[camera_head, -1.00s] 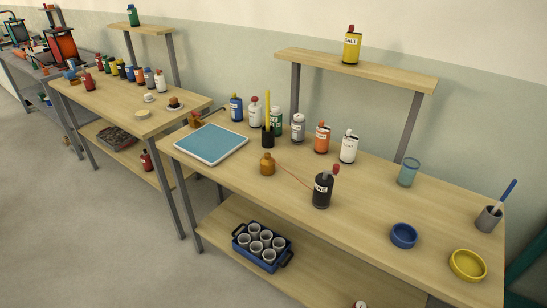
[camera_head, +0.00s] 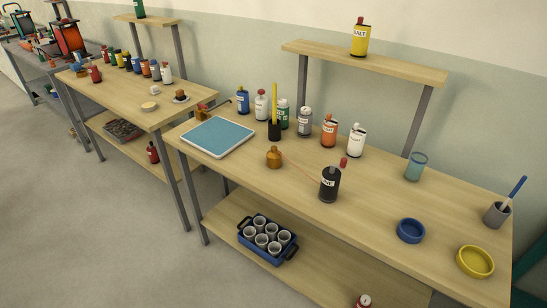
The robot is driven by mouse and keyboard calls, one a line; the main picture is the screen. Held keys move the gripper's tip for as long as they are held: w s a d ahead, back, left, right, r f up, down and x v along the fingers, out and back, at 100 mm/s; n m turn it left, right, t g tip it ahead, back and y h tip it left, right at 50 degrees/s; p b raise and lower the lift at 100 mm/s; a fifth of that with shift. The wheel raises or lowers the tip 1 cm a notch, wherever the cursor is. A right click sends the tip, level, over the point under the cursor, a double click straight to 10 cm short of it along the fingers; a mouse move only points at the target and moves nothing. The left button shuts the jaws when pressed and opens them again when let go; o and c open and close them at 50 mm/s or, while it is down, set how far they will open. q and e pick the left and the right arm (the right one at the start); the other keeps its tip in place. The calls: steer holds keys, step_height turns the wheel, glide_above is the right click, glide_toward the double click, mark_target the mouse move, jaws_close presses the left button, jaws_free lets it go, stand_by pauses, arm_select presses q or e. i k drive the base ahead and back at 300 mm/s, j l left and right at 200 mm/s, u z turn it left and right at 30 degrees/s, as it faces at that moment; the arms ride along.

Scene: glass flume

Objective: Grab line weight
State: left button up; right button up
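A small brass-coloured weight (camera_head: 274,157) with a narrow neck stands upright on the wooden bench top, right of the blue tray. A thin reddish line runs from near it to a black bottle (camera_head: 329,184) with a red cap, right of and nearer than the weight. The bottle's label is only partly readable. Neither of my grippers is in view, and nothing is touching the weight.
The blue tray (camera_head: 217,137) lies left of the weight, and a dark holder (camera_head: 275,130) with a yellow stick stands behind it. Several bottles line the back. A blue dish (camera_head: 411,231) and yellow dish (camera_head: 475,262) stand at right. The bench front (camera_head: 262,193) is clear.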

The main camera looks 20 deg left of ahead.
mark_target(274, 158)
steer(key=i+j+z, duration=0.1)
steer(key=j, duration=0.6)
steer(key=i+j+z, duration=0.15)
steer(key=j, duration=0.5)
steer(key=i+j+z, duration=0.1)
steer(key=j, duration=0.6)
steer(key=i+j+z, duration=0.15)
steer(key=j, duration=0.6)
